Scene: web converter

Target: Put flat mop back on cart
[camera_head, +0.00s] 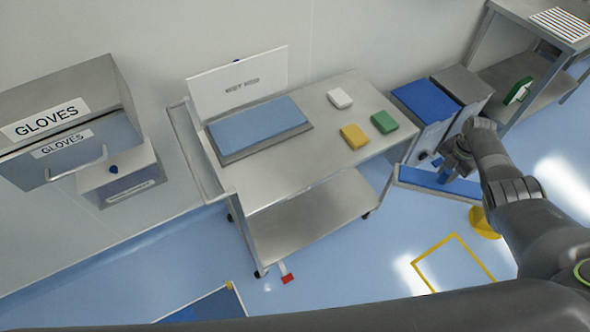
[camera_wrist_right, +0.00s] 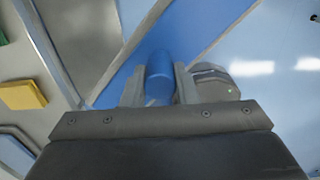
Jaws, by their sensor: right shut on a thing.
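My right gripper (camera_head: 455,160) is shut on the blue handle (camera_wrist_right: 159,77) of the flat mop. The mop's long flat blue head (camera_head: 436,182) with its grey edge hangs below the gripper, off the right end of the cart. The mop head also shows in the wrist view (camera_wrist_right: 203,25). The steel cart (camera_head: 285,188) stands against the wall. On its top left is a grey tray with a blue pad (camera_head: 258,124), with a white sign (camera_head: 240,82) behind it. My left gripper is not in view.
White (camera_head: 340,98), yellow (camera_head: 354,136) and green (camera_head: 384,122) blocks lie on the cart's right half. A blue-topped bin (camera_head: 425,100) stands behind the mop. A glove box (camera_head: 70,115) is on the left. Yellow floor tape (camera_head: 452,264) marks a square in front.

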